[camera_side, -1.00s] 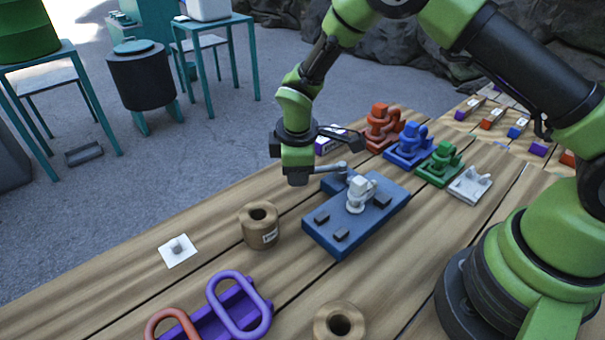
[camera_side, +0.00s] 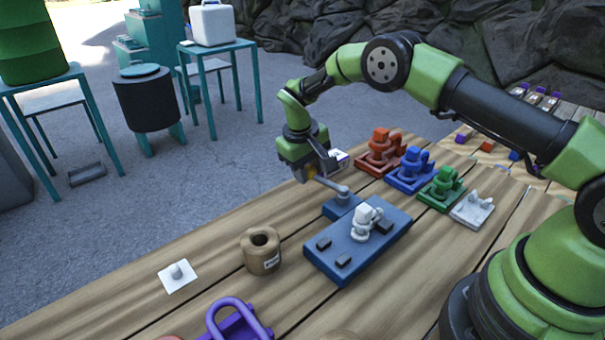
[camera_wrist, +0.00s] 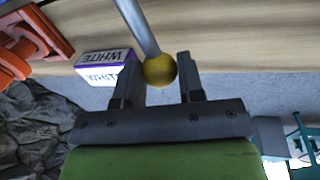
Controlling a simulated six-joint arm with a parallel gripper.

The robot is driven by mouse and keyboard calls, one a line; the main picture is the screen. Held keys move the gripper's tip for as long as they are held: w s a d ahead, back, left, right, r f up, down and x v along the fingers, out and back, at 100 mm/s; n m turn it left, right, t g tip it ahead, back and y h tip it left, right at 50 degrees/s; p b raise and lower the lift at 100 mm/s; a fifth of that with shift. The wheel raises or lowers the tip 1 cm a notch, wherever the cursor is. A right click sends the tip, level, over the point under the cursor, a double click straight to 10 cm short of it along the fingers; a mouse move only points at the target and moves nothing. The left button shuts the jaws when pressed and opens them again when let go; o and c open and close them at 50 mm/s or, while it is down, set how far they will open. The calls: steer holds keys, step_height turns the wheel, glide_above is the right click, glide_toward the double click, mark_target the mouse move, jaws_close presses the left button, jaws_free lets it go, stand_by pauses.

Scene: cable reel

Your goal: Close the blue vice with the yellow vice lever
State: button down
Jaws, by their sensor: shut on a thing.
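The blue vice (camera_side: 325,262) lies on the wooden table, with dark jaw blocks on top and a white part (camera_side: 365,221) sitting on it. A smaller blue block (camera_side: 343,207) at its back-left edge carries the grey lever arm (camera_side: 333,186). The lever slants up and left to its yellow knob (camera_side: 311,172). My gripper (camera_side: 322,164) is at the lever's outer end, behind and left of the vice. In the wrist view the yellow knob (camera_wrist: 160,70) sits between my two fingers, shut on it, and the grey lever rod (camera_wrist: 136,25) runs away from it.
A tan spool (camera_side: 261,252) stands left of the vice. Red (camera_side: 381,153), blue (camera_side: 409,172) and green (camera_side: 441,189) fixtures stand behind right, beside a white one (camera_side: 472,208). A box marked WHITE (camera_wrist: 105,66) is close to my fingers. A purple handled piece (camera_side: 238,322) lies in front.

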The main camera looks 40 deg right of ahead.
steer(key=shift+d+m+g, duration=0.3)
steer(key=shift+d+m, duration=1.2)
steer(key=shift+m, duration=0.4)
steer(key=shift+s+d, duration=0.1)
steer(key=c, duration=0.8)
jaws_free()
steer(key=shift+o, duration=0.2)
steer(key=v, duration=1)
